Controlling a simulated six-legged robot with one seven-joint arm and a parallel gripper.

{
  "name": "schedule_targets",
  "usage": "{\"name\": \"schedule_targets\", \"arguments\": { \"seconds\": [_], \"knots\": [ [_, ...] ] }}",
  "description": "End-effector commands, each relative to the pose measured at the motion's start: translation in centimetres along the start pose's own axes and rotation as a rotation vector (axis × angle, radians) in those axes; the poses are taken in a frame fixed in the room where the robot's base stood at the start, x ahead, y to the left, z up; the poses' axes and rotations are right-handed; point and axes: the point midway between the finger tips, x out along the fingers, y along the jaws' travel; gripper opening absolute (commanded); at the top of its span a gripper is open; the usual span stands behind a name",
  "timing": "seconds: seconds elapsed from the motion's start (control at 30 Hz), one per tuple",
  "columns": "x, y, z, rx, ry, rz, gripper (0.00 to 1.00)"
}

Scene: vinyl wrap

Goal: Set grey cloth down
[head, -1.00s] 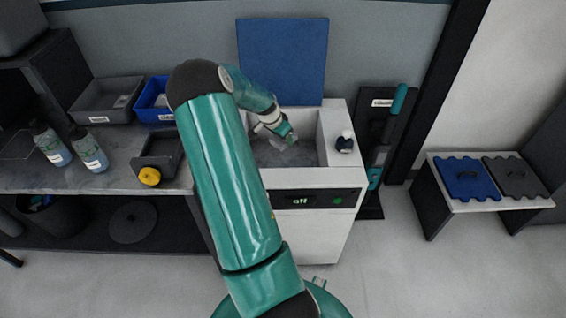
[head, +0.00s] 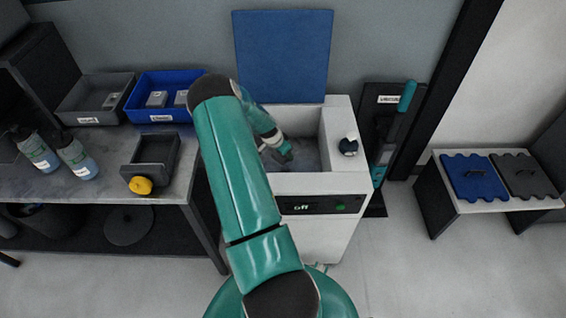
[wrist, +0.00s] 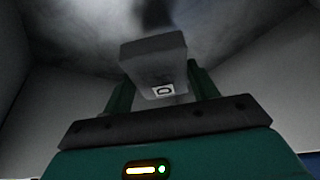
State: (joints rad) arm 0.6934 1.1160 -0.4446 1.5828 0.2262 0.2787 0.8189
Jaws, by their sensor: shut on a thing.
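The grey cloth (wrist: 152,52) shows in the wrist view as a block-like grey piece with a small white label. My gripper (wrist: 158,80) is shut on it, one green finger on each side. In the head view my gripper (head: 283,152) is down inside the open basin of a white machine (head: 318,185). The cloth cannot be made out clearly there. In the wrist view a mottled grey surface lies beyond the cloth, with pale walls on both sides. I cannot tell whether the cloth touches that surface.
A blue panel (head: 283,58) stands behind the basin, and a dark-and-white knob (head: 348,146) sits on its right rim. Left is a bench with a blue tray (head: 160,118), a grey tray (head: 92,118), bottles and a small dark bin (head: 150,160). A low table (head: 462,206) stands right.

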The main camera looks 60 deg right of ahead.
Motion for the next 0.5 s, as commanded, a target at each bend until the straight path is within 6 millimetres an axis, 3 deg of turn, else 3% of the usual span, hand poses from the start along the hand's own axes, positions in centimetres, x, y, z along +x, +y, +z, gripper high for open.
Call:
{"name": "schedule_targets", "arguments": {
  "seconds": [0.1,0.5],
  "knots": [
    [1.9,0.1,0.9,-0.002,-0.001,0.001,0.37],
    [6.0,-0.1,2.5,-0.002,-0.001,0.0,0.37]
  ]
}}
